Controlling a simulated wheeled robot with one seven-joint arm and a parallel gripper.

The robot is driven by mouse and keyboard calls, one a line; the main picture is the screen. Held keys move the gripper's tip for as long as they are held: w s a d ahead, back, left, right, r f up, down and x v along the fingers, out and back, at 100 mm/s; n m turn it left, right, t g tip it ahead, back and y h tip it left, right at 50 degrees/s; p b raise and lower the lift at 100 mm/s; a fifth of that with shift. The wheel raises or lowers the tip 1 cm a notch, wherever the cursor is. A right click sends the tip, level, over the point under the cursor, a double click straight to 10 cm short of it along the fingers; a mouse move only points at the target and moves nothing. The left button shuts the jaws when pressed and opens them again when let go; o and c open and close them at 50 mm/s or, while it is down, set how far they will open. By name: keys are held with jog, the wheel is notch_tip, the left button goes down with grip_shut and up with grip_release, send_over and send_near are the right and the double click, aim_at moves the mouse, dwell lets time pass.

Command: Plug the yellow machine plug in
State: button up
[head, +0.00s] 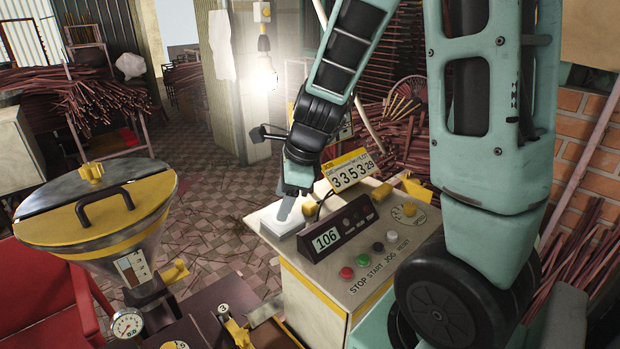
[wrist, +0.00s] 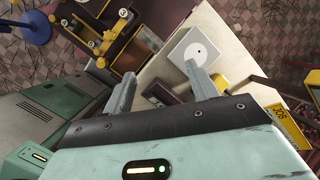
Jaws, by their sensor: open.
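My gripper (wrist: 159,68) is open, its two grey fingers spread with nothing held between them in the wrist view. In the head view my gripper (head: 286,205) points down over the left part of the control cabinet's top (head: 262,219). A pale box (head: 283,222) is just below the fingers; in the wrist view this box (wrist: 186,55) has a white disc with a dark centre, near the right fingertip. A yellow piece (wrist: 222,83) lies right of that finger. Yellow pieces (head: 412,187) also show behind the panel. I cannot tell which is the plug, nor make out its socket.
A hopper (head: 98,210) with a yellow rim stands at left. Incense sticks (head: 95,95) are stacked behind.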

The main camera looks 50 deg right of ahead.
jog(key=s+d+r+m+t+h+p, duration=0.1)
jog(key=d+r+m+p, duration=0.3)
jog(key=d+m, duration=0.7)
jog(key=d+r+h, duration=0.1)
jog(key=d, duration=0.1)
jog(key=shift+d+r, duration=0.15)
jog(key=shift+d, duration=0.2)
jog(key=b, duration=0.6)
send_over(310, 204)
jog(key=s, duration=0.2)
notch_tip(310, 204, down, 11)
jog(key=shift+s+f, duration=0.1)
jog(key=shift+f, duration=0.05)
jog(key=b+x, duration=0.2)
jog(key=x, duration=0.3)
jog(key=shift+s+f, duration=0.15)
jog(key=shift+f, duration=0.05)
jog(key=c, duration=1.1)
